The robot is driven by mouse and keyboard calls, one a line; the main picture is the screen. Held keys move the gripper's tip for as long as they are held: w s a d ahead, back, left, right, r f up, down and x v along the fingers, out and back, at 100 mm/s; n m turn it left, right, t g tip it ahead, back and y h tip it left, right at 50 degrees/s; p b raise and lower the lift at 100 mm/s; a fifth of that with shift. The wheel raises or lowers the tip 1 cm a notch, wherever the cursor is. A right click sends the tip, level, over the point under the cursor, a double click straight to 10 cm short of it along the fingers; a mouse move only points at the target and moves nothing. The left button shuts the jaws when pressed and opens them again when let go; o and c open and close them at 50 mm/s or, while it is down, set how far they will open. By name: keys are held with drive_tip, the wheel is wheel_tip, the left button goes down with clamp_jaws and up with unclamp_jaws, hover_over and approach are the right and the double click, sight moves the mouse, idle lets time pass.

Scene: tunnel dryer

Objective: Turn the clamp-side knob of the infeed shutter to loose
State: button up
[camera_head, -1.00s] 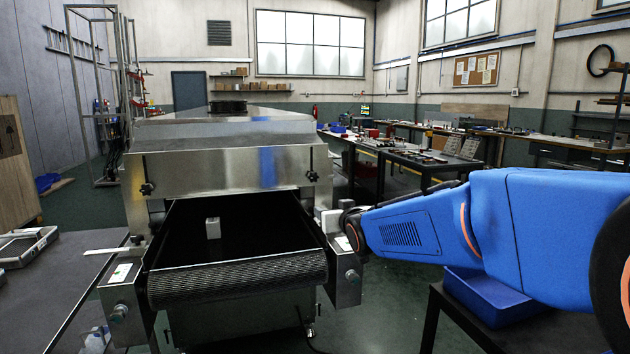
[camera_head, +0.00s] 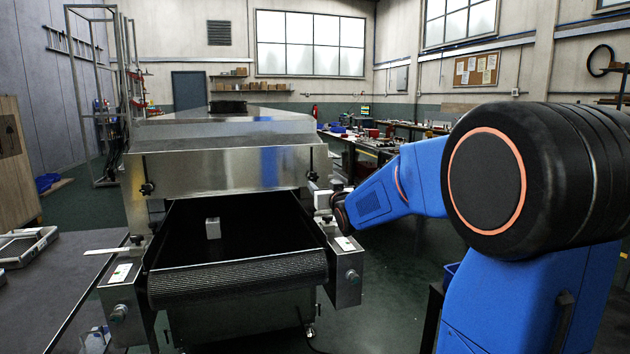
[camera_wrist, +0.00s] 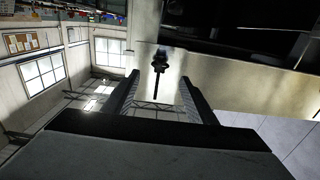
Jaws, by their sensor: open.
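The infeed shutter (camera_head: 215,170) is a bare steel plate across the mouth of the tunnel dryer. It has a black knob on each side, one at the left (camera_head: 147,188) and one at the right (camera_head: 312,176). The pictures do not show which is called clamp-side. My gripper (camera_head: 312,188) is just below the right knob, small and partly hidden by my arm. In the wrist view my gripper (camera_wrist: 159,82) is open and empty. A dark knob with a thin stem (camera_wrist: 160,62) lies ahead between the fingertips, with no contact visible.
The black conveyor belt (camera_head: 240,235) runs out from under the shutter and carries a small grey block (camera_head: 213,228). A steel side box (camera_head: 347,270) stands below my arm. A dark table (camera_head: 50,285) is at the left. Workbenches stand behind at the right.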

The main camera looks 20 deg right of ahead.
sight(314, 178)
drive_tip(key=w, duration=0.3)
drive_tip(key=w+d, duration=0.1)
drive_tip(key=w, duration=0.5)
drive_tip(key=shift+w+d, duration=0.15)
drive_tip(key=c, duration=1)
